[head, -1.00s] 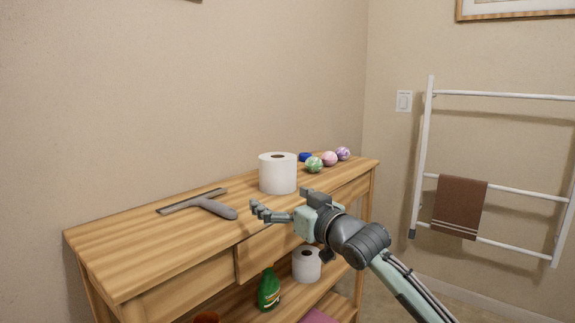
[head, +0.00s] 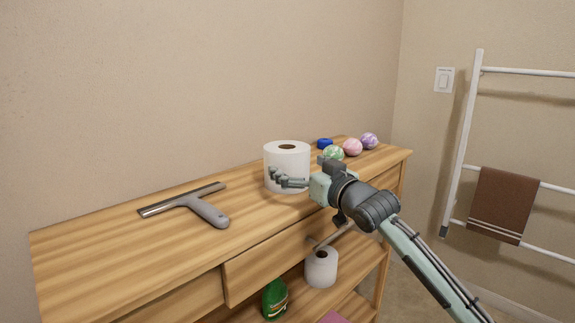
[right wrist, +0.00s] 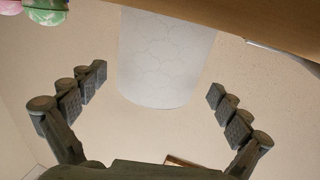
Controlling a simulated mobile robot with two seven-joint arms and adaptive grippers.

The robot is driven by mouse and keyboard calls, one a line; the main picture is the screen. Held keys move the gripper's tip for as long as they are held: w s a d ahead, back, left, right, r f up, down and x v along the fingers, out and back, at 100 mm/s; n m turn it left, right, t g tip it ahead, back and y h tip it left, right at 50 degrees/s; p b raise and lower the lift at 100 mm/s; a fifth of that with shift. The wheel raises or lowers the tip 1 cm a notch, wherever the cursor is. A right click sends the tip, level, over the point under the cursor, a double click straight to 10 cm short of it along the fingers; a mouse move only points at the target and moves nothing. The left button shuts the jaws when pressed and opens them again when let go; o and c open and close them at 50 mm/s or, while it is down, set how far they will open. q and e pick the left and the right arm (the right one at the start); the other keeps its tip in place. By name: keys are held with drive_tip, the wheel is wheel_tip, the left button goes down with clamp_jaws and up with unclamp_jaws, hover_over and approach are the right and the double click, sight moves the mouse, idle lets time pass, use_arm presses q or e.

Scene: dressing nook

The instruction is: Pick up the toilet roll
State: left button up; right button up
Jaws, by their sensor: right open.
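A white toilet roll (head: 287,158) stands upright on the wooden table top (head: 100,238). My right gripper (head: 276,178) is at the roll's near side, its fingers overlapping the lower part of the roll in the head view. In the right wrist view the roll (right wrist: 165,60) shows between the two spread fingers of my right gripper (right wrist: 157,82), with gaps on both sides; the gripper is open and empty. A second toilet roll (head: 321,267) stands on the shelf below. My left gripper is not in view.
A grey squeegee (head: 200,207) lies left of the upper roll. Green (head: 333,153), pink (head: 352,147) and purple (head: 369,141) balls and a blue item (head: 324,143) sit behind it to the right. A green bottle (head: 274,300) stands below. The table's left end is clear.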

drive_tip(key=shift+x, duration=1.9)
drive_tip(key=shift+r, duration=0.15)
drive_tip(key=c, duration=0.9)
